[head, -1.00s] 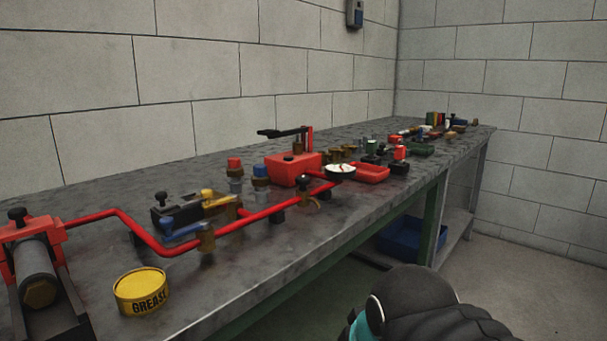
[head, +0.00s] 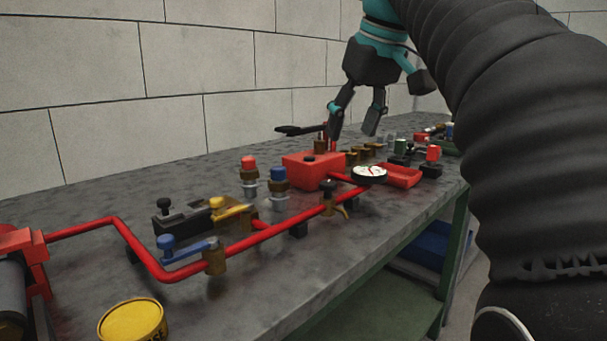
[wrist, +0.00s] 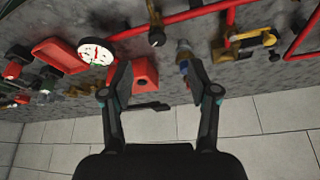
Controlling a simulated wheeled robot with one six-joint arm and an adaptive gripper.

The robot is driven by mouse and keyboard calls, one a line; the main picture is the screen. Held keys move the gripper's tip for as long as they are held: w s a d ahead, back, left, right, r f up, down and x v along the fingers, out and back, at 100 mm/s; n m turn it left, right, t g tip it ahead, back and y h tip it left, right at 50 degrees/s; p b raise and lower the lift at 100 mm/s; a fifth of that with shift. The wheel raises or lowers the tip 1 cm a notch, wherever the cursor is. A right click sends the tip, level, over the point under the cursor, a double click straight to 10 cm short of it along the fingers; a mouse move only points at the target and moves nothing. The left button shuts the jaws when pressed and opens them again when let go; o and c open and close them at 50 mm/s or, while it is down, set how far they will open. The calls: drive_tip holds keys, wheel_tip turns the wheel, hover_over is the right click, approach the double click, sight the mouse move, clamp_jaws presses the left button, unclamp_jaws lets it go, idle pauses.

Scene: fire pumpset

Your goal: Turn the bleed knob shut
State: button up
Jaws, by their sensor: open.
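My gripper (head: 354,128) is open and empty, pointing down above the bench by the red pump box (head: 314,168). In the wrist view my gripper (wrist: 155,82) has its fingers spread, with the pump box (wrist: 145,80) between and beyond them. A dark knob on a brass fitting with a small spout (head: 328,192) sits on the red pipe (head: 258,236); it looks like the bleed knob. It also shows in the wrist view (wrist: 156,36), beyond the fingertips and apart from them. Whether it is turned open or shut cannot be told.
A white-faced gauge (head: 369,174) stands beside the pump box. A blue-handled valve (head: 190,249), a yellow-handled part (head: 231,211) and red- and blue-topped fittings (head: 279,180) stand nearer. A yellow grease tin (head: 133,321) is at the front left. A red tray (head: 403,177) lies beyond the gauge.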

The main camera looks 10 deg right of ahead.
sight(329, 183)
drive_tip(key=shift+n, duration=0.3)
drive_tip(key=b+x, duration=0.1)
drive_tip(key=x, duration=0.3)
drive_tip(key=w+b+x, duration=0.1)
drive_tip(key=b+x, duration=0.1)
drive_tip(key=x, duration=0.2)
drive_tip(key=b+x, duration=0.1)
drive_tip(key=x, duration=0.3)
drive_tip(key=shift+w+a+b, duration=0.15)
drive_tip(key=shift+w+b, duration=0.25)
drive_tip(key=shift+w, duration=0.1)
drive_tip(key=shift+c, duration=0.3)
clamp_jaws()
